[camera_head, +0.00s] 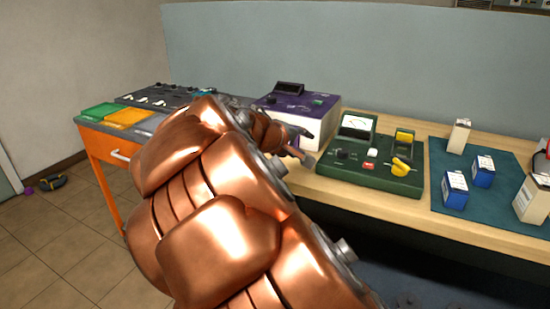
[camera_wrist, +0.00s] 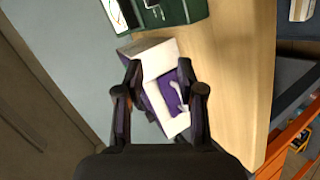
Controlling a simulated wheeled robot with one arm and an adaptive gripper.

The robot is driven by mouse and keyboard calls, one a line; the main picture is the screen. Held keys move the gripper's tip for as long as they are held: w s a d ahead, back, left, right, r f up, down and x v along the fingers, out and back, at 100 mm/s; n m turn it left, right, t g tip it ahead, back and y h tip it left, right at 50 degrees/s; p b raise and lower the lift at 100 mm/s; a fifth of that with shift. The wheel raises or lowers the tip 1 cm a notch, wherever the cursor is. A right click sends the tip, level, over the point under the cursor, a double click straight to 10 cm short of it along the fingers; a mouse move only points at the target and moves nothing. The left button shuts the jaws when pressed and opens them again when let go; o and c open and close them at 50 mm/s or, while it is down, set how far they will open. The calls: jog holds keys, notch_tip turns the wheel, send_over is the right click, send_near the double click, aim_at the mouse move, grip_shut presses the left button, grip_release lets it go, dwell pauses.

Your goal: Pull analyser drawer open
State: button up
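The analyser (camera_head: 296,106) is a box with a purple top and a white side, standing on the wooden bench. In the wrist view the analyser (camera_wrist: 150,54) shows a white face and a purple panel framed in white. A thin white handle-like piece (camera_wrist: 179,92) lies over the purple panel. My gripper (camera_head: 306,148) is in front of the analyser. In the wrist view my gripper (camera_wrist: 159,68) has its fingers apart, with the analyser's framed panel between and beyond them. I cannot tell whether they touch it or whether the drawer is open. My copper arm hides part of the analyser's front.
A green meter unit (camera_head: 370,165) with yellow parts stands right of the analyser. A teal mat (camera_head: 478,212) with several small boxes lies farther right. An orange cabinet (camera_head: 106,148) with coloured trays is on the left. A grey-blue wall panel (camera_head: 380,60) stands behind.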

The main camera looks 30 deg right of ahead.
jog(key=w+f+n+t+b, duration=0.1)
jog(key=w+b, duration=0.1)
jog(key=w, duration=0.2)
jog(key=w+a+f+n+t+h+b, duration=0.1)
jog(key=w+f+n+t+b, duration=0.1)
jog(key=w, duration=0.3)
jog(key=w+a+f+n+t+b, duration=0.1)
jog(key=w+f+n+b, duration=0.1)
jog(key=w, duration=0.3)
jog(key=shift+f+h, duration=0.25)
jog(key=shift+h, duration=0.05)
jog(key=shift+b+x, duration=0.4)
jog(key=shift+x, duration=3.4)
jog(key=shift+w+r, duration=0.1)
jog(key=shift+a, duration=0.1)
grip_shut()
